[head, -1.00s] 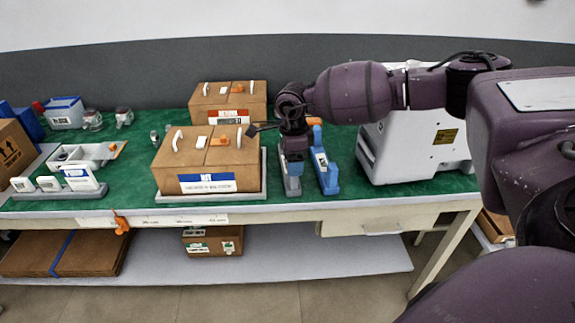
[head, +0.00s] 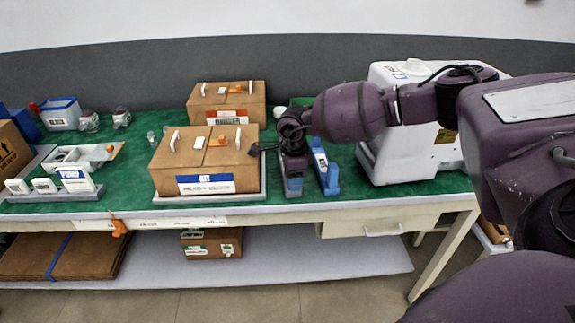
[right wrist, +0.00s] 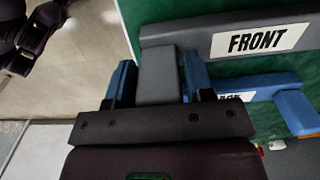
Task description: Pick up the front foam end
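The front foam end is a grey piece with a white FRONT label; in the right wrist view its long bar (right wrist: 190,31) runs along the top and its short block (right wrist: 157,75) points down. In the head view the front foam end (head: 293,187) stands on the green mat, its top hidden by my right arm. My right gripper (right wrist: 160,82) is open, with its blue fingers on either side of the grey block, very close to it. In the head view my right gripper's fingers are largely hidden at the foam end. My left gripper is not in view.
A blue foam end (head: 326,172) stands just right of the grey one; its label is partly covered in the right wrist view. A cardboard box (head: 205,160) on a grey tray is close on the left. A white pump unit (head: 412,160) stands to the right.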

